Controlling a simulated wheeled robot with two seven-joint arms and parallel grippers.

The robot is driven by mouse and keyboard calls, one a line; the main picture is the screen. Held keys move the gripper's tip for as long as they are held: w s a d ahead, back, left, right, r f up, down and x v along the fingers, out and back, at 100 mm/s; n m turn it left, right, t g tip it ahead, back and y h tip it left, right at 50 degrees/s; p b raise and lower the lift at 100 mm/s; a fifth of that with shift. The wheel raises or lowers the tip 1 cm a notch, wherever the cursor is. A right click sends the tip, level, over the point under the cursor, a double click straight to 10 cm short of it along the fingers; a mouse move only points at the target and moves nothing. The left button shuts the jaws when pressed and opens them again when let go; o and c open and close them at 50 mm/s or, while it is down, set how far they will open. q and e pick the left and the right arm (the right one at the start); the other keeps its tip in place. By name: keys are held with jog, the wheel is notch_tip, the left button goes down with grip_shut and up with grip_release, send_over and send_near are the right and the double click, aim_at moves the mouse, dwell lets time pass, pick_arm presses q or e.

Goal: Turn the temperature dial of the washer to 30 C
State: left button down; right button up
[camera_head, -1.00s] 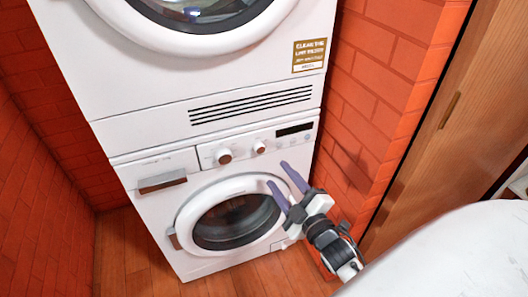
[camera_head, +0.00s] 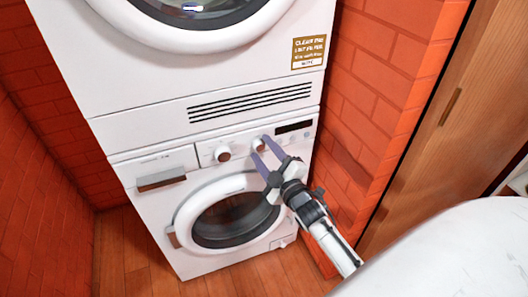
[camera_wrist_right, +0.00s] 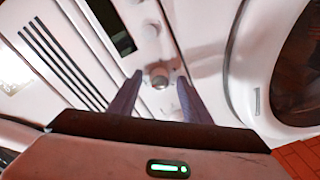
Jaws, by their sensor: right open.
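The washer (camera_head: 150,208) is the lower white machine. Its panel carries a larger brown-faced dial (camera_head: 223,154) and, to the right, a smaller dial (camera_head: 259,144). I cannot read labels that tell which sets the temperature. My right gripper (camera_head: 259,147) is open, its purple fingers reaching up to the smaller dial. In the right wrist view the smaller dial (camera_wrist_right: 160,80) shows between the two fingertips (camera_wrist_right: 159,78), with a gap on either side. The dial's pointer direction is too small to read. My left gripper is not in view.
A second white machine (camera_head: 140,85) with a vent grille stands on top of the washer. The round washer door (camera_head: 190,205) is shut below the panel. A dark display (camera_head: 294,127) lies right of the dials. Brick walls (camera_head: 375,75) stand close on both sides.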

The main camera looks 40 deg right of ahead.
jog(key=c, duration=1)
jog(key=shift+c, duration=0.2)
jog(key=shift+m, duration=0.5)
jog(key=m+p, duration=0.1)
jog(key=m, duration=0.3)
jog(key=shift+f+m, duration=0.15)
jog(key=shift+m, duration=0.25)
jog(key=m, duration=0.3)
jog(key=m+h, duration=0.1)
jog(key=m, duration=0.2)
jog(key=shift+a+t, duration=0.1)
jog(key=shift+t, duration=0.2)
jog(key=shift+f+m, duration=0.1)
jog(key=shift+m, duration=0.3)
jog(key=o, duration=1)
jog(key=shift+o, duration=0.2)
